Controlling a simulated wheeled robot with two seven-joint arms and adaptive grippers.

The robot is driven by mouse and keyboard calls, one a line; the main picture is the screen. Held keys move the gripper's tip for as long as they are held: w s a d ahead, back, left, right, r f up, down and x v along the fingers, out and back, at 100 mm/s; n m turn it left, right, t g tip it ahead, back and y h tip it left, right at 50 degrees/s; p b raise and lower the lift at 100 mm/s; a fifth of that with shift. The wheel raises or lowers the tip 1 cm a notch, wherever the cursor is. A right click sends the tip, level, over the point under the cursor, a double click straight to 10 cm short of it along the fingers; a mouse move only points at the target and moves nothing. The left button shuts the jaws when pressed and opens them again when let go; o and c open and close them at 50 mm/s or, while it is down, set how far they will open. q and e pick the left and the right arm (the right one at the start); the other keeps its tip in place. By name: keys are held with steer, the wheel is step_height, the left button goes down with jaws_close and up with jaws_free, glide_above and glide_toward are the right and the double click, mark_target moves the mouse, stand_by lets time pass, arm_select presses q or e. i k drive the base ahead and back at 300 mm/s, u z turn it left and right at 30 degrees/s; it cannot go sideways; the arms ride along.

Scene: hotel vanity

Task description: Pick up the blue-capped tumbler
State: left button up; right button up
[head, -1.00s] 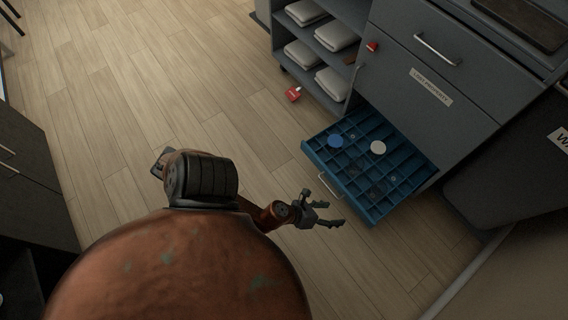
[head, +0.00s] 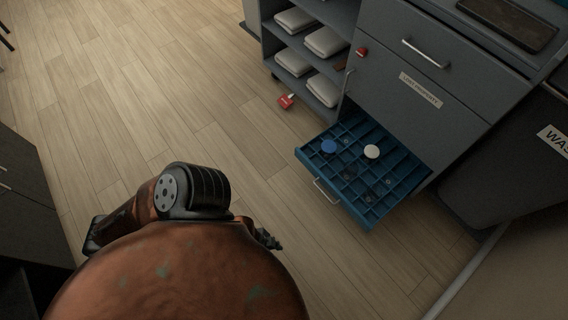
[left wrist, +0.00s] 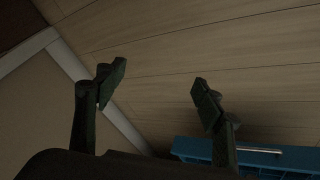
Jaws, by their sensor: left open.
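The blue-capped tumbler (head: 328,146) is seen from above as a round blue cap in a compartment of the open blue drawer (head: 372,222), toward its left side. A white-capped one (head: 372,151) sits to its right. My left gripper (head: 269,239) is left of and below the drawer, mostly hidden behind my own body. In the left wrist view, the left gripper (left wrist: 157,89) has its two fingers wide apart with nothing between them. The drawer edge (left wrist: 262,150) shows there at lower right; no tumbler is visible in that view. My right gripper is not seen.
The drawer's handle (head: 326,190) faces the open floor. The grey cabinet (head: 420,75) rises behind the drawer, with folded towels (head: 322,88) on shelves. A red object (head: 286,102) lies on the floor. A dark bin (head: 510,160) stands at right.

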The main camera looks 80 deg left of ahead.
mark_target(328, 147)
steer(key=u, duration=2.9)
steer(key=k, duration=0.35)
steer(key=z, duration=0.2)
steer(key=i, duration=0.55)
